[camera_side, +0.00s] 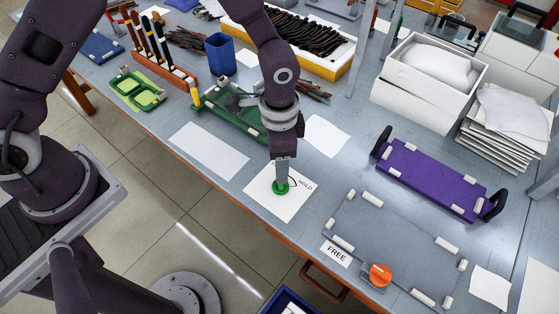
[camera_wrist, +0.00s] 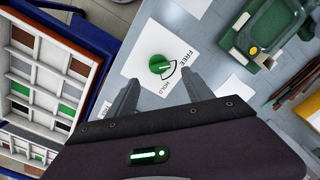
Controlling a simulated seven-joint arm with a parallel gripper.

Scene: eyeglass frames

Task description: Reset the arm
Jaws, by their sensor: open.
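My gripper (camera_side: 283,172) points down just above a round green knob (camera_side: 280,188) in the side view. The knob sits on a white card (camera_side: 266,203) printed HOLD, at the table's front edge. In the wrist view my gripper (camera_wrist: 160,79) is open and empty, its two fingers apart. The green knob (camera_wrist: 160,64) shows just beyond the fingertips. Its card (camera_wrist: 143,85) reads FREE and HOLD beside a curved black mark. Whether a finger touches the knob I cannot tell.
A green fixture (camera_side: 236,118) stands behind my gripper. A purple tray with black handles (camera_side: 435,178) lies to the right. An orange knob (camera_side: 378,274) stands near a FREE label (camera_side: 337,254) at front right. A white box (camera_side: 415,95) stands back right.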

